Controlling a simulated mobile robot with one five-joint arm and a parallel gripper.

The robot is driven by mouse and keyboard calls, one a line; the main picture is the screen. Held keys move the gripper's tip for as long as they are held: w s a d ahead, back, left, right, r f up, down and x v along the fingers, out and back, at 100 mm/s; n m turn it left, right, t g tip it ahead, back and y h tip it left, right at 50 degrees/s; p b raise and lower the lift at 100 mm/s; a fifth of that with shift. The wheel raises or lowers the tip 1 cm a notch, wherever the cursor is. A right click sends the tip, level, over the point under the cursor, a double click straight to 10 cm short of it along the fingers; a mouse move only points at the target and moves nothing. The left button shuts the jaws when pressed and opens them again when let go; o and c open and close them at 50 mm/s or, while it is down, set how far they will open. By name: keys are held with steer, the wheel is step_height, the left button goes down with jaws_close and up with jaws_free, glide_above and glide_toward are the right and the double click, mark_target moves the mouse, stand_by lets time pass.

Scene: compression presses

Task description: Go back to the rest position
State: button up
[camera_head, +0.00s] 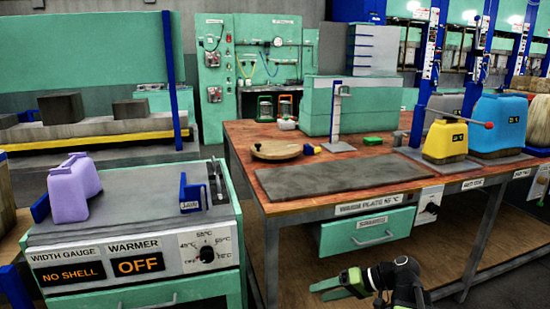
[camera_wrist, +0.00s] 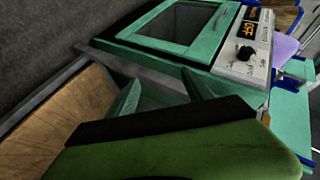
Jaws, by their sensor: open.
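My gripper (camera_head: 328,286) is low at the bottom of the head view, in front of the wooden table (camera_head: 240,152) and below its teal drawer (camera_head: 368,230). In the wrist view my gripper (camera_wrist: 160,92) shows two green fingers spread apart with nothing between them. They point toward the teal front of the warmer unit (camera_wrist: 215,50), which appears tilted there. Nothing is held. Part of my arm is cut off by the lower edge of the head view.
The warmer (camera_head: 130,235) at left reads OFF and NO SHELL, with a purple shell (camera_head: 74,190) on top. The table carries a grey plate (camera_head: 340,176), a round wooden disc (camera_head: 276,149), and yellow (camera_head: 446,140) and blue (camera_head: 499,124) shells. Floor shows between the units.

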steer(key=s+a+f+n+g+h, duration=0.1)
steer(key=s+a+f+g+h, duration=0.15)
steer(key=a+f, duration=0.2)
steer(key=s+a+f+g+h, duration=0.1)
steer(key=s+a+f+h, duration=0.1)
steer(key=a+f+h, duration=0.25)
steer(key=d+m+h+p, duration=0.2)
steer(key=d+h, duration=0.2)
steer(key=d, duration=0.5)
step_height(320, 180, up, 36)
steer(key=p, duration=3.6)
steer(key=shift+s+a, duration=0.25)
steer(key=shift+f, duration=0.1)
